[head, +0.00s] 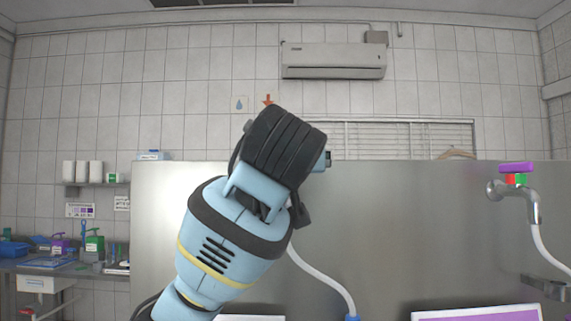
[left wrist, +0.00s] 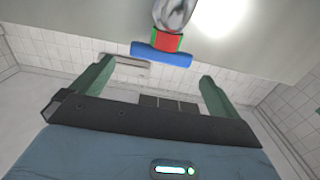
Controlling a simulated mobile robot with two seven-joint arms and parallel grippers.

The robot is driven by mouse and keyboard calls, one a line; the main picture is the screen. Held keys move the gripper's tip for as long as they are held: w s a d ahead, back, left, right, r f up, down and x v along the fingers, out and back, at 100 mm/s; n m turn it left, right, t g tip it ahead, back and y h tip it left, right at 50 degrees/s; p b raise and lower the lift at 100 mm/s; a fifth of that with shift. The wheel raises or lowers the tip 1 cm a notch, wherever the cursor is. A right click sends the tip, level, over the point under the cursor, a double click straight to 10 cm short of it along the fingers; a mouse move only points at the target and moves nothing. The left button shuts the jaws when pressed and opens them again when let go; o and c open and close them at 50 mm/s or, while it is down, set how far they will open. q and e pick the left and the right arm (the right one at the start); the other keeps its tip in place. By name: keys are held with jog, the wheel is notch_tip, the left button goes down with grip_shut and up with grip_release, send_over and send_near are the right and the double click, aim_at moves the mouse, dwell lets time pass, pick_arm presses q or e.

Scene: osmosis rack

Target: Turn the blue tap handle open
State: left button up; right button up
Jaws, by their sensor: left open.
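The blue tap handle (left wrist: 160,54) shows in the left wrist view as a crossbar with a red and green collar (left wrist: 167,41) and a shiny metal tap body (left wrist: 173,12). My left gripper (left wrist: 157,70) is open, with one green finger on each side of the picture. The handle lies between and just past the fingertips in the picture; I see no contact, and the remaining gap is hard to judge. In the head view my left arm covers the blue tap and the gripper's fingers. My right gripper is not in view.
A second tap with a purple handle (head: 516,168) is on the right of the steel panel (head: 420,230). A white hose (head: 325,275) runs down beside my left arm. A cluttered side bench (head: 60,268) stands at the far left.

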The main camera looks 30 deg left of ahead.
pick_arm(q)
jog(key=shift+x, duration=2.7)
jog(key=shift+a, duration=0.1)
jog(key=shift+c, duration=0.4)
jog(key=c, duration=0.9)
jog(key=shift+o, duration=0.2)
